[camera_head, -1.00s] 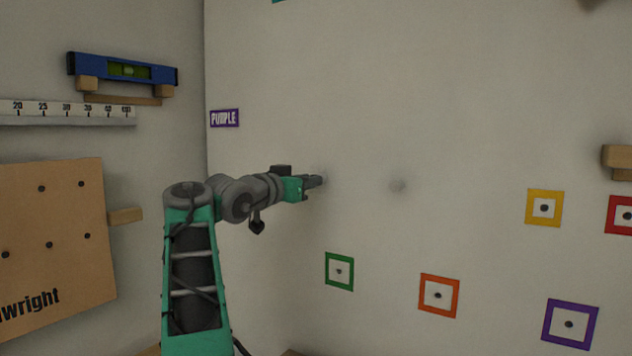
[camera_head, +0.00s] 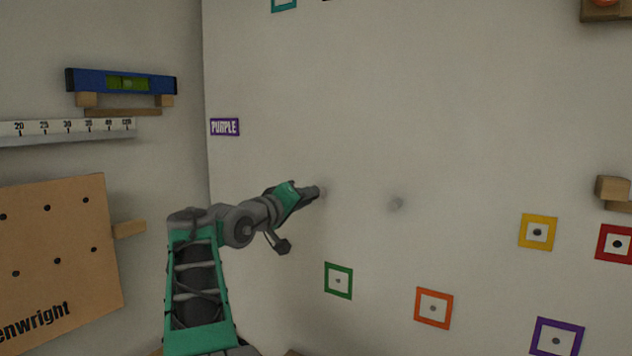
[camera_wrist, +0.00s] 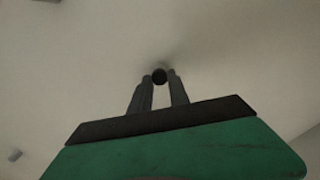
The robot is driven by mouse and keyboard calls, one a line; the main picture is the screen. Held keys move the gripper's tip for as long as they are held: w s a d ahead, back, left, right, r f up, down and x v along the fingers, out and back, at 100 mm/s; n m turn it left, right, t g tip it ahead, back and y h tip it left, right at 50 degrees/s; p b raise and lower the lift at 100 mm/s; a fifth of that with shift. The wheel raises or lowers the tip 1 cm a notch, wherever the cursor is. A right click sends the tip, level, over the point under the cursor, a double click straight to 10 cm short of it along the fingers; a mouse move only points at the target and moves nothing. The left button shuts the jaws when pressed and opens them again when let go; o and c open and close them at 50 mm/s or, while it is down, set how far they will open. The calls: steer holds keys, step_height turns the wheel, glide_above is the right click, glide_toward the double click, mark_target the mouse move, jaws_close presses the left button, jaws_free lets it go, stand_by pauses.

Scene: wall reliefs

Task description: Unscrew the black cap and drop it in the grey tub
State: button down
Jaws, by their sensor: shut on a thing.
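The black cap (camera_wrist: 160,76) is a small dark round thing at the wall, between my fingertips in the wrist view. My gripper (camera_wrist: 160,79) is shut on it, with one finger on each side. In the head view my gripper (camera_head: 321,191) reaches to the wall below and right of the purple label, and the cap is too small or hidden to make out there. I cannot tell whether the cap still sits on its thread. No grey tub shows in these views.
Green (camera_head: 339,281), orange (camera_head: 433,308), purple (camera_head: 557,341), yellow (camera_head: 538,232) and red (camera_head: 615,243) square frames are on the wall. A grey stub (camera_head: 396,204) is right of my gripper. A spirit level (camera_head: 122,82) and a pegboard (camera_head: 55,250) are on the left wall.

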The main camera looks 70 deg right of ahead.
steer(key=n+p, duration=0.5)
steer(key=shift+f, duration=0.15)
steer(key=n, duration=0.5)
steer(key=shift+p, duration=0.4)
steer(key=c, duration=1.5)
jaws_free()
steer(key=shift+w, duration=0.1)
